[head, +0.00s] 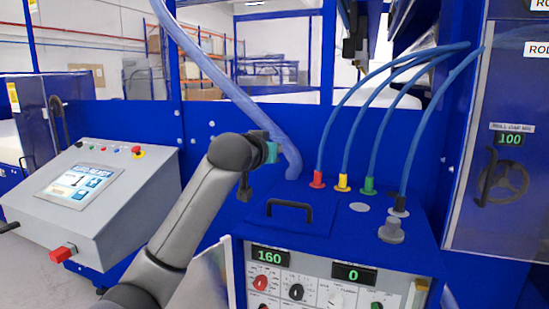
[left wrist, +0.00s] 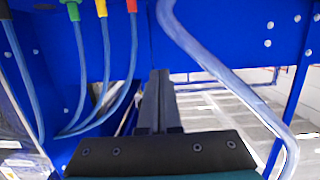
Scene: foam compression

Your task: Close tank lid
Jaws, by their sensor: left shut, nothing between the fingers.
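The tank (head: 340,235) is a blue box with a flat top. Its lid (head: 270,222) is a blue panel with a black bar handle (head: 290,205), and it looks flat, level with the top. My left arm rises from the bottom of the head view, and its wrist is behind and left of the handle, apart from it. The left gripper's fingers (left wrist: 158,100) show in the left wrist view, shut and empty, pointing towards the blue structure. My right gripper is not in view.
Blue hoses join red (head: 317,180), yellow (head: 343,183), green (head: 369,186) and grey fittings on the tank top. A thick blue hose (head: 225,85) runs behind my left wrist. A grey control console (head: 95,195) stands at the left, a cabinet with a handwheel (head: 503,183) at the right.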

